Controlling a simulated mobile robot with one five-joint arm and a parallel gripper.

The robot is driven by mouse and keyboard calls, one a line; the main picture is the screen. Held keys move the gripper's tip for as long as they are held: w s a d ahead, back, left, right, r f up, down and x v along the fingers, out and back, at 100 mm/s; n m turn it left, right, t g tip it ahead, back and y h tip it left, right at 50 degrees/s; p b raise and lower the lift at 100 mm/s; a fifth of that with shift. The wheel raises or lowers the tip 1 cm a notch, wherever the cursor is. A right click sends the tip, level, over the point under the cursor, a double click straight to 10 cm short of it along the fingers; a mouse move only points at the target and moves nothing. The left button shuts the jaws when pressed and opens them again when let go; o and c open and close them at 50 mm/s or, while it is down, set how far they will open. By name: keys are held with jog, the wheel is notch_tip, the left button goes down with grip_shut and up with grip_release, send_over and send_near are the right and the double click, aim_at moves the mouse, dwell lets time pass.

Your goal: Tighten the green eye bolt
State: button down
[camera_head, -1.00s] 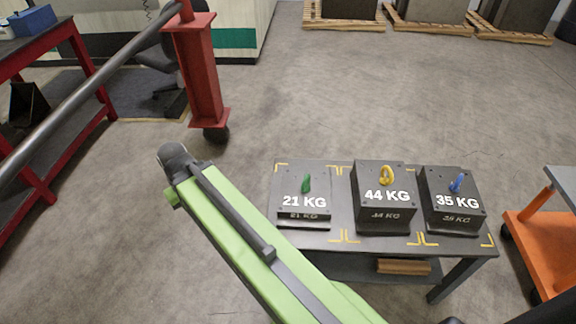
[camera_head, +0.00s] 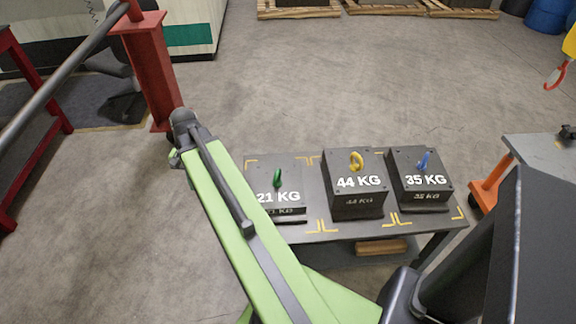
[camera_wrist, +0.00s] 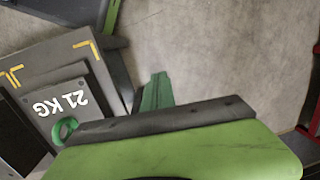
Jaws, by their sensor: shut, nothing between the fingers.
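The green eye bolt (camera_head: 278,178) stands on the 21 KG block (camera_head: 289,196), the leftmost of three dark blocks on a grey table (camera_head: 316,230). In the wrist view the bolt shows as a green ring (camera_wrist: 58,129) beside the 21 KG label, close to the edge of my arm's dark bar. My gripper (camera_wrist: 157,92) shows in the wrist view as green fingers, shut and empty. In that picture it is to the right of the bolt and apart from it, over the floor past the block's edge. In the head view my gripper is not clearly seen.
The 44 KG block (camera_head: 366,205) with a yellow eye bolt (camera_head: 356,160) and the 35 KG block (camera_head: 428,198) with a blue one (camera_head: 424,161) stand to the right. A red post (camera_head: 150,70) rises at left. An orange-framed cart (camera_head: 490,183) is at right.

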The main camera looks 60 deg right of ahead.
jog(key=s+d+r+m+t, duration=0.1)
jog(key=s+d+m, duration=0.45)
jog(key=d, duration=0.45)
jog(key=s+d+r+m+t, duration=0.1)
jog(key=s+d+m, duration=0.5)
jog(key=d, duration=0.5)
jog(key=m+t+p, duration=0.1)
jog(key=m, duration=0.6)
send_near(284, 177)
jog(key=shift+y, duration=0.4)
jog(key=f+b, duration=0.1)
jog(key=b, duration=0.2)
jog(key=s+f+b, duration=0.1)
jog(key=b, duration=0.3)
jog(key=s+f+b, duration=0.1)
jog(key=b, duration=0.2)
jog(key=shift+d+f, duration=0.4)
jog(key=shift+w+a+r+p, duration=0.2)
jog(key=shift+w+a+r, duration=0.15)
jog(key=shift+w, duration=0.25)
jog(key=shift+w+a+r+p, duration=0.15)
jog(key=shift+w+a+r, duration=0.15)
jog(key=shift+w, duration=0.25)
jog(key=shift+w+a, duration=0.35)
jog(key=shift+w, duration=0.2)
jog(key=shift+w+a, duration=0.15)
jog(key=shift+w, duration=0.65)
